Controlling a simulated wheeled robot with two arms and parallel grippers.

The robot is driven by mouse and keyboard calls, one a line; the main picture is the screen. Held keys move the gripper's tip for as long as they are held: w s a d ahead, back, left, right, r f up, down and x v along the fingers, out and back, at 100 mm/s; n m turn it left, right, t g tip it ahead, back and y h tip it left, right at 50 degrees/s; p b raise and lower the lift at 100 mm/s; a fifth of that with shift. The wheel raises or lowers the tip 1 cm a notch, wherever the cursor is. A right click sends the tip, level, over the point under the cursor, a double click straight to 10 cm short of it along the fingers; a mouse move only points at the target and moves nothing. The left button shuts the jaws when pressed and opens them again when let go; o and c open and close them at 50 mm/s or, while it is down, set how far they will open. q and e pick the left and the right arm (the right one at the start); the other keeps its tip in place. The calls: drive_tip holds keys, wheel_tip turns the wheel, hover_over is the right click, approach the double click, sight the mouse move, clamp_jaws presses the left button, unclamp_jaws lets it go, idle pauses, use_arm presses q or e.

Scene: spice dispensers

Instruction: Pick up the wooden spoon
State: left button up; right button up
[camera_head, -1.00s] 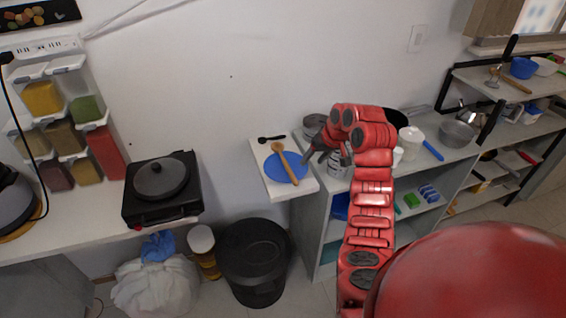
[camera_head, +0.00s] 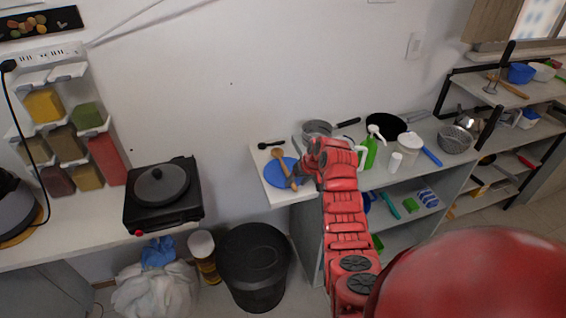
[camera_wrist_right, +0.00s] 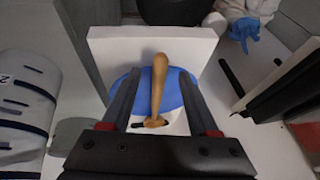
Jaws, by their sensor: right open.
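The wooden spoon (camera_head: 278,157) lies across a blue plate (camera_head: 272,172) on a small white shelf. In the right wrist view, the spoon's handle (camera_wrist_right: 159,80) points away from me and its head lies near my gripper base. My right gripper (camera_head: 297,180) is over the right side of the plate, close to the handle. In the right wrist view my right gripper (camera_wrist_right: 159,92) is open, with one finger on each side of the spoon. I cannot tell how far above the spoon the fingers are. My left gripper is not in view.
A small black utensil (camera_head: 270,144) lies behind the plate on the white shelf (camera_head: 270,194). A counter to the right holds pans, a green bottle (camera_head: 371,150) and a white cup (camera_head: 395,161). A black bin (camera_head: 252,262) stands below. A black hotplate (camera_head: 160,205) is left.

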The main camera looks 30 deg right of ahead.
drive_tip(key=shift+w+f, duration=0.2)
drive_tip(key=shift+f, duration=0.35)
drive_tip(key=shift+c, duration=0.2)
clamp_jaws()
